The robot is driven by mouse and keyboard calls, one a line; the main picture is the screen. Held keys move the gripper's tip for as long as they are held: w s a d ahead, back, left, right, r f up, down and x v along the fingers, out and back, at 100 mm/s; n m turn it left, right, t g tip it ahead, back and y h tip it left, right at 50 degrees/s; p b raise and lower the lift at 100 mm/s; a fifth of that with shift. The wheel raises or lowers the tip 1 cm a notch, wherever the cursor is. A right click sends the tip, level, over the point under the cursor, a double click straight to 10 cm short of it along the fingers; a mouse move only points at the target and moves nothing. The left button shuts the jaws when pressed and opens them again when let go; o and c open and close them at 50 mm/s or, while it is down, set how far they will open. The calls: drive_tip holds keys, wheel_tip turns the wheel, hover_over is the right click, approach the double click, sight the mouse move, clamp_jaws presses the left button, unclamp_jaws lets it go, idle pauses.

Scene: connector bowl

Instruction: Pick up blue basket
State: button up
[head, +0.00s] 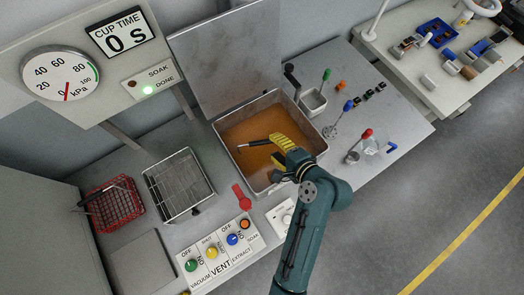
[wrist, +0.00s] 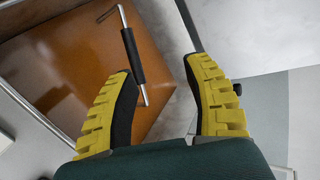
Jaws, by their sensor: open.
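No blue wire basket can be made out clearly. A handle with a black grip (head: 254,143) shows at the amber liquid in the steel tank (head: 222,126); whatever it belongs to is hidden. In the wrist view the handle (wrist: 131,55) lies just left of the space between my fingers, near the left fingertip. My gripper (head: 284,142) has yellow fingers and is over the right part of the tank.
A red basket (head: 112,205) and a bare wire basket (head: 179,184) stand left of the tank. A blue tray (head: 437,32) lies on the far right table. A raised lid (head: 228,58) stands behind the tank. Colored levers (head: 341,108) stand to its right.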

approach(263, 143)
drive_tip(key=f+x, duration=0.1)
drive_tip(key=x, duration=0.6)
drive_tip(key=b+x, duration=0.1)
drive_tip(key=x, duration=0.1)
drive_tip(key=shift+w+a+r, duration=0.15)
drive_tip(key=shift+w+a, duration=0.15)
clamp_jaws()
drive_tip(key=shift+r, duration=0.1)
